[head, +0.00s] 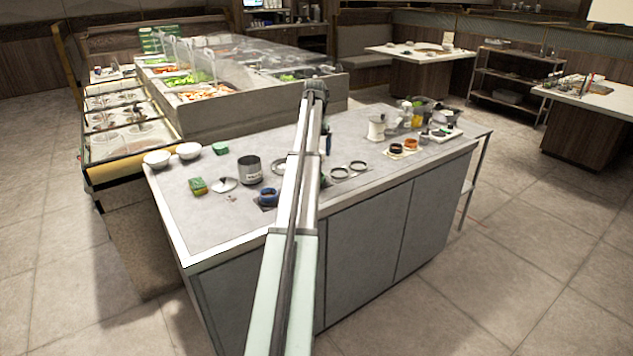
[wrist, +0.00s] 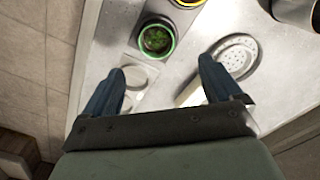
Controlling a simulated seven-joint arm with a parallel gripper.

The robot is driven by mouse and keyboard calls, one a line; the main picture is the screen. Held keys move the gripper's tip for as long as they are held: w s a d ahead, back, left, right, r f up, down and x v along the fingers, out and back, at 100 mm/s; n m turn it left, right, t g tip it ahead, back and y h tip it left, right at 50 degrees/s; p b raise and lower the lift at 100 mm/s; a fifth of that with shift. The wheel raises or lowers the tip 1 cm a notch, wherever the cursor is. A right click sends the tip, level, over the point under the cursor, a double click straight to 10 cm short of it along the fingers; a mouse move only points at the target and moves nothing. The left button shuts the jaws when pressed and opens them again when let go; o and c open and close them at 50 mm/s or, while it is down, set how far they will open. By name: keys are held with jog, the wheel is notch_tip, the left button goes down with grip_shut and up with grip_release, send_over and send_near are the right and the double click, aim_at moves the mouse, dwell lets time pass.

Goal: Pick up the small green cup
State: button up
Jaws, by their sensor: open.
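A small dark cup with a bright green rim and leafy green contents (wrist: 157,40) stands on the counter in the wrist view, near the top centre. My gripper (wrist: 161,66) is open and empty, with one blue-grey finger on each side of the picture. The cup lies beyond the fingertips and is not between them. I cannot pick out this cup in the head view, where my own arm crosses the middle of the counter. There my gripper is mostly hidden behind the arm.
In the wrist view, a yellow-rimmed cup (wrist: 186,3) is at the top edge, a pale oval slotted piece (wrist: 236,55) is by the right finger, and a dark pot (wrist: 297,12) is top right. In the head view, a grey pot (head: 249,169) and white bowls (head: 189,150) stand left.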

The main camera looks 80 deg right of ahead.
notch_tip(320, 180, down, 5)
jog(key=shift+r, duration=0.1)
jog(key=shift+s+f, duration=0.15)
jog(key=shift+f, duration=1.2)
jog(key=shift+s+f, duration=0.15)
jog(key=shift+f, duration=1.15)
jog(key=c, duration=1.1)
